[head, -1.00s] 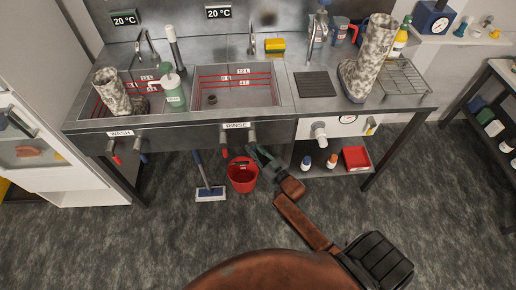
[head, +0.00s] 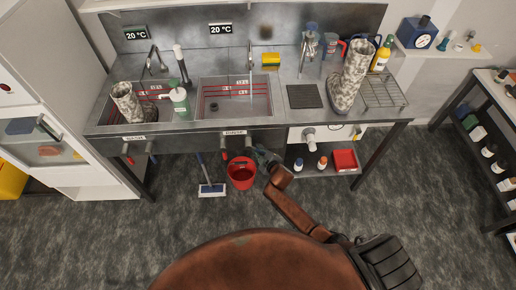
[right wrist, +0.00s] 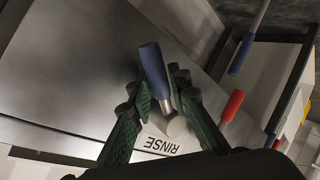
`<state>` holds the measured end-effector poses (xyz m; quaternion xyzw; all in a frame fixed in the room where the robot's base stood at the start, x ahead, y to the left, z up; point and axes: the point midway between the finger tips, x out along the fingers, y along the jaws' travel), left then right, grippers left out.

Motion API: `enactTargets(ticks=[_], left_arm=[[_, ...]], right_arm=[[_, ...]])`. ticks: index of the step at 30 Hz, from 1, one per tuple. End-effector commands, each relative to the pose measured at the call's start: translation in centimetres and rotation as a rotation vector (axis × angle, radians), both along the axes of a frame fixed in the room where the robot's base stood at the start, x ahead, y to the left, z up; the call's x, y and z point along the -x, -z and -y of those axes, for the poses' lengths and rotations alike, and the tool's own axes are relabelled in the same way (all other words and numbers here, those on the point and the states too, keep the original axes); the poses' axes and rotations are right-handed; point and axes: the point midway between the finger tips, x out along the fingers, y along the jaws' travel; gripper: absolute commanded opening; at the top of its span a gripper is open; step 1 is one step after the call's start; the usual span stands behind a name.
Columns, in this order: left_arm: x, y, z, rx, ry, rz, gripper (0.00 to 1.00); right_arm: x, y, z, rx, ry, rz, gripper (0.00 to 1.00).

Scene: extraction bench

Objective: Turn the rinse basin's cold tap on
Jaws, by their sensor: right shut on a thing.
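The rinse basin (head: 207,100) is the right-hand sink of the steel bench, with its RINSE label (head: 235,133) on the front edge. Its cold tap lever, with a blue grip (right wrist: 153,66), is below the label; in the head view my gripper mostly hides it. My right gripper (head: 259,152) is at this lever, and in the right wrist view its green fingers (right wrist: 165,86) are shut on it from both sides. The blue lever leans differently from the red rinse lever (right wrist: 233,104) beside it. My left gripper is not in view.
A red bucket (head: 241,174) stands on the floor just left of my right gripper. A shelf with small bottles and a red tray (head: 344,160) is to the right. The wash basin's levers hang further left.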

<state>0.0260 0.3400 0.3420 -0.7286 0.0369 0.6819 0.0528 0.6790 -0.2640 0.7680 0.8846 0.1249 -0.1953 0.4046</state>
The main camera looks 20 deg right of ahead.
Motion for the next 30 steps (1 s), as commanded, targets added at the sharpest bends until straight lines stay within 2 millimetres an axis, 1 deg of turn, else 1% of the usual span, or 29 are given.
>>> enactTargets(ticks=[1,3,12,21,30], left_arm=[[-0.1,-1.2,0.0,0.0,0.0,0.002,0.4],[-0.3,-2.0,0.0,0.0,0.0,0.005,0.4],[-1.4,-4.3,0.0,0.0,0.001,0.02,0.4],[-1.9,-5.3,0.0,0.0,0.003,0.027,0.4],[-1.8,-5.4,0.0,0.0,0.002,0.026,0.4]], right_arm=[[-0.1,-1.0,0.1,0.04,0.0,-0.01,0.0],[0.0,-1.2,0.2,0.101,0.0,-0.029,0.0],[0.2,-2.1,0.8,0.313,0.001,-0.097,0.0],[0.2,-2.5,1.0,0.43,0.001,-0.133,0.0],[0.2,-2.6,1.0,0.46,0.001,-0.142,0.0]])
